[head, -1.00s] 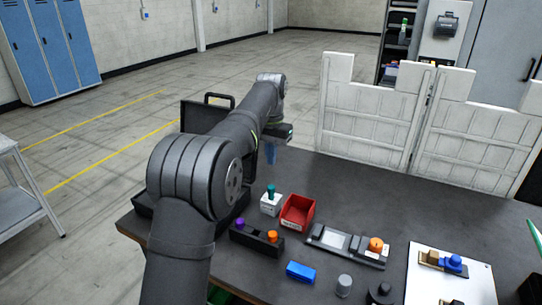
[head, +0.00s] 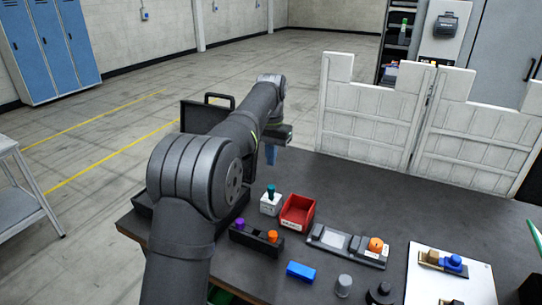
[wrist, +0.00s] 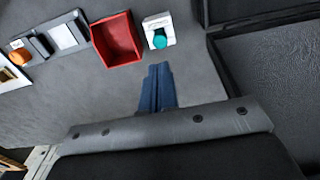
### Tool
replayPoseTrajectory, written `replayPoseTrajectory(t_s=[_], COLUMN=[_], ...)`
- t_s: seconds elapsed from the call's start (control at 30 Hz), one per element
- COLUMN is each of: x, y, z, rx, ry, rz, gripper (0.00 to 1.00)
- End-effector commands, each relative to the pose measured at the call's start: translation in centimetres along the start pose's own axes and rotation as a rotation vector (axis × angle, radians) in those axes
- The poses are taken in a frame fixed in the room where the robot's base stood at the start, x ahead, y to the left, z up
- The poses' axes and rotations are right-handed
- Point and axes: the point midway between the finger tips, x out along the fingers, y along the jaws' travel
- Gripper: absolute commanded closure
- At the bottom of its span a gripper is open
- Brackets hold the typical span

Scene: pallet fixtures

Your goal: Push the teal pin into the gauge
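The teal pin (head: 271,189) stands upright in the top of a small white block (head: 269,206), apparently the gauge, with its head above the block's top. In the wrist view the teal pin (wrist: 160,39) shows from above, and the white block (wrist: 152,23) has small dark lettering too small to read. My gripper (head: 270,162) hangs above the table, behind the block and apart from it. In the wrist view the blue fingers of my gripper (wrist: 158,66) lie together, shut with nothing seen between them, and point toward the pin.
A red bin (head: 297,212) stands right beside the white block. A dark holder (head: 256,244) with purple and orange pegs, a blue block (head: 301,271) and a grey device (head: 345,246) lie nearer. A black case (head: 204,117) is left of my gripper; white panels (head: 368,110) stand behind.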

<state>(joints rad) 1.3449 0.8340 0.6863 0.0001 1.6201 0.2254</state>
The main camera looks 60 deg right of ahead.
Motion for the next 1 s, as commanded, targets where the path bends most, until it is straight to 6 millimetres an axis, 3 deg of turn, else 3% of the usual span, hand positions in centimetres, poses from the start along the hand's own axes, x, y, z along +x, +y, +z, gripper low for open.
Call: replayPoseTrajectory(t_s=[0.7,1.0], x=[5.8,6.7], y=[0.0,0.0], z=[0.0,0.0], rx=[0.000,0.000], ry=[-0.002,0.000], rz=[0.001,0.000], gripper=[1.00,1.00])
